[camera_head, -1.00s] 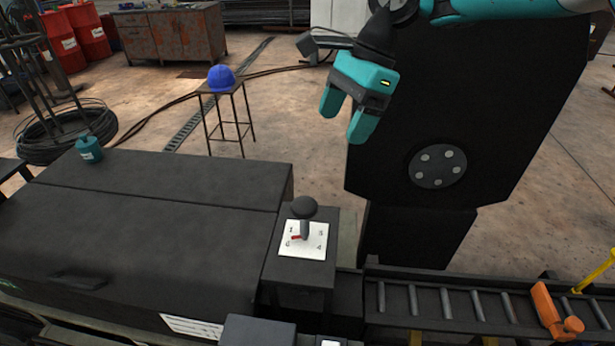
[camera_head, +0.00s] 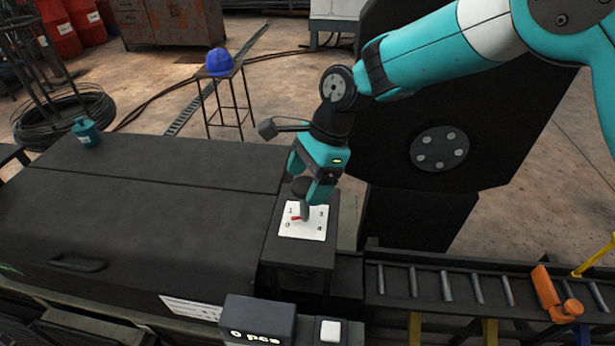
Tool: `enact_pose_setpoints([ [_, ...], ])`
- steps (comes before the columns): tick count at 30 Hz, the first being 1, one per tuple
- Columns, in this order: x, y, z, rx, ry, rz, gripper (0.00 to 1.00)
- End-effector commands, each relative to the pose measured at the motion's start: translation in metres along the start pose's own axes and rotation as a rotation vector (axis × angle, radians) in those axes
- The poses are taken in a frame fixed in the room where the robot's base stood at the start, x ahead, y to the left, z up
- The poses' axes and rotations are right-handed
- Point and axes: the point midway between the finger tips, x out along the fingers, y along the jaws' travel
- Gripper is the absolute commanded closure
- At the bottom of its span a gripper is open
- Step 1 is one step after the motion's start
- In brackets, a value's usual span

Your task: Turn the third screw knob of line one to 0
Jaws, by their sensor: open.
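A dark lever knob on a stalk (camera_head: 305,210) stands on a white plate (camera_head: 292,232) marked 1, 3, 0 and 4, on top of a dark box. A small red pointer (camera_head: 296,218) at its foot points left, between the 1 and the 0. My gripper (camera_head: 310,196) is directly over the knob, pointing down, with its teal fingers open around the knob's head. The fingers hide part of the head. I cannot tell whether they touch it. No row of screw knobs is recognisable in view.
A roller conveyor (camera_head: 445,287) with an orange clamp (camera_head: 548,292) runs at right. A display reading "0 pcs" (camera_head: 256,336) and a white button (camera_head: 331,331) are in front. A black machine cover (camera_head: 140,215) fills the left. A blue cap (camera_head: 219,62) lies on a stool behind.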

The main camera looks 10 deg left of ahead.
Motion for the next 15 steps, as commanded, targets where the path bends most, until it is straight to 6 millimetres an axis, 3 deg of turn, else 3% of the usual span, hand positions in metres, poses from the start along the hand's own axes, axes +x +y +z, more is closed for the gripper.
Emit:
enact_pose_setpoints([
  [9,0.0032,0.0001,0.0001,0.000,0.000,0.000,0.20],
  [11,0.0031,0.0001,0.0001,0.000,0.000,0.000,0.32],
  [15,0.0029,0.0001,0.0001,0.000,0.000,0.000,0.64],
])
